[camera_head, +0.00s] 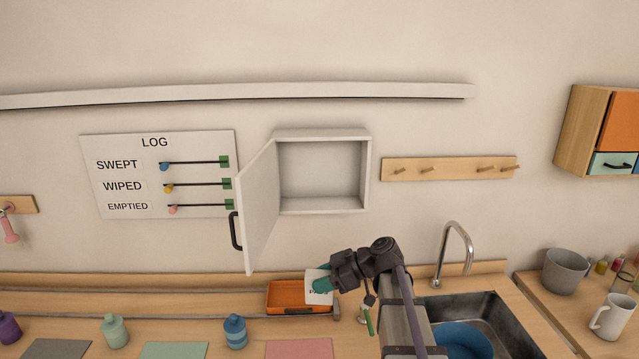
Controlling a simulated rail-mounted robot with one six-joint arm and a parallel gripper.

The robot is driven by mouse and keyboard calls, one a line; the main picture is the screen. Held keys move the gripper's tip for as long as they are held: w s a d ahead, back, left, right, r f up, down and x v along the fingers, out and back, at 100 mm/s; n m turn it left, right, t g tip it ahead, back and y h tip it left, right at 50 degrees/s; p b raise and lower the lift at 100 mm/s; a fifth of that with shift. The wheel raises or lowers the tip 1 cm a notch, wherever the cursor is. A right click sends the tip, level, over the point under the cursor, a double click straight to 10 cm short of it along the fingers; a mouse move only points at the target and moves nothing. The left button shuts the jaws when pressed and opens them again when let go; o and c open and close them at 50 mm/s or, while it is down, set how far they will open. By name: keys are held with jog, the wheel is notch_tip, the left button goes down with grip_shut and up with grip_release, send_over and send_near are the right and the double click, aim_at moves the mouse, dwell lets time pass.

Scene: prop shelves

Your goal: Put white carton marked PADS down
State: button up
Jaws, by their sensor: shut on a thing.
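The white carton (313,298) shows in the head view at the lower middle, with part of its dark lettering visible. My gripper (322,284) is shut on it, with teal fingertips against the carton. The gripper reaches in from the right. The carton overlaps the right part of an orange tray (284,288) in the picture. I cannot tell whether the carton touches the tray or hangs above it. The gripper covers the carton's right side.
An open, empty white wall cabinet (368,175) is above, its door (256,215) swung left. A sink (497,315) with a tap (457,235) and blue bowl (460,340) lies right. A blue bottle (235,333) and a pink mat (299,349) are in front of the tray.

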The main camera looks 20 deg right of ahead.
jog(key=w+d+r+m+t+h+p, duration=0.2)
jog(key=w+d+r+p, duration=0.1)
jog(key=d+r+p, duration=0.5)
jog(key=w+d+r+m+t+h+p, duration=0.1)
jog(key=w+d+r+m+t+p, duration=0.15)
jog(key=d+r+p, duration=0.55)
jog(key=m+t+h+b, duration=0.1)
jog(key=m+h+b, duration=0.1)
jog(key=m, duration=0.1)
send_near(321, 171)
jog(key=w+a+f, duration=0.3)
jog(key=a, duration=0.3)
jog(key=f+b, duration=0.3)
jog(key=f, duration=0.1)
jog(key=shift+s+d+b, duration=0.1)
jog(key=shift+s+b, duration=0.2)
jog(key=shift+b, duration=0.1)
jog(key=shift+s+r+p, duration=0.1)
jog(key=shift+r+p, duration=0.2)
jog(key=shift+f, duration=0.25)
jog(key=o, duration=0.9)
jog(key=shift+r, duration=0.1)
